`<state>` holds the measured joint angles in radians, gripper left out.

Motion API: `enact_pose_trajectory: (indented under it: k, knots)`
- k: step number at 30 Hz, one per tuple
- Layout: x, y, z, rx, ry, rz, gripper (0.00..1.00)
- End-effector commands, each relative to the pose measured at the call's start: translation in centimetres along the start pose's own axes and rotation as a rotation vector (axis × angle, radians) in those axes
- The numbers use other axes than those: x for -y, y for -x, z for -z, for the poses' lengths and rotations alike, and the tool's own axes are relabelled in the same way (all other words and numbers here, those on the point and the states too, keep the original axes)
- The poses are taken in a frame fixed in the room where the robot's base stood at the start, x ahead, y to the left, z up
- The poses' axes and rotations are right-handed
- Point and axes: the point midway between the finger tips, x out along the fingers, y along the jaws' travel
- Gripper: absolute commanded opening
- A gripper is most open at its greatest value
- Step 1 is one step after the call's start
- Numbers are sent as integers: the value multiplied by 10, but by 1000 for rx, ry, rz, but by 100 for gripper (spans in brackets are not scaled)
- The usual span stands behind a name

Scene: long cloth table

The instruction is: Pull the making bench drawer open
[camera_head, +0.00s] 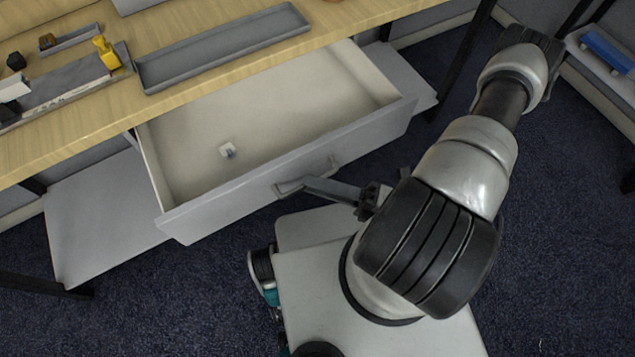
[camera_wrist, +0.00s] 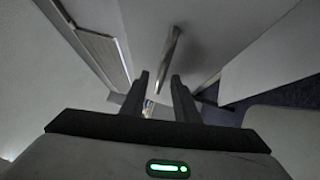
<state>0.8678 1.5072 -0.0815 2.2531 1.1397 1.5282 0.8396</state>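The making bench drawer (camera_head: 275,165) stands well out from under the wooden bench top, with its pale interior showing. Its grey front carries a bar handle (camera_head: 288,187), which also shows in the wrist view (camera_wrist: 170,55). My gripper (camera_head: 310,181) reaches the handle from the right and front. In the wrist view my gripper (camera_wrist: 160,75) has its two fingers apart, with the near end of the handle seen between the tips. A clear gap shows between the fingers. Whether a finger touches the handle cannot be told.
On the bench top (camera_head: 200,87) are a long grey tray (camera_head: 222,52) and a yellow item (camera_head: 106,53). A grey lower shelf (camera_head: 100,215) is under the bench. Dark carpet (camera_head: 180,300) is clear in front, left of my base.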

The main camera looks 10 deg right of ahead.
Motion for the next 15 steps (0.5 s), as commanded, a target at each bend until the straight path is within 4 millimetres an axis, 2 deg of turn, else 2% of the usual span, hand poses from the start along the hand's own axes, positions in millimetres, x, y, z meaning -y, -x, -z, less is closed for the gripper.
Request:
enact_pose_trajectory:
  k: [5, 15]
  knots:
    - [1, 21, -1, 3, 2, 3, 28]
    - [2, 103, 0, 2, 3, 4, 28]
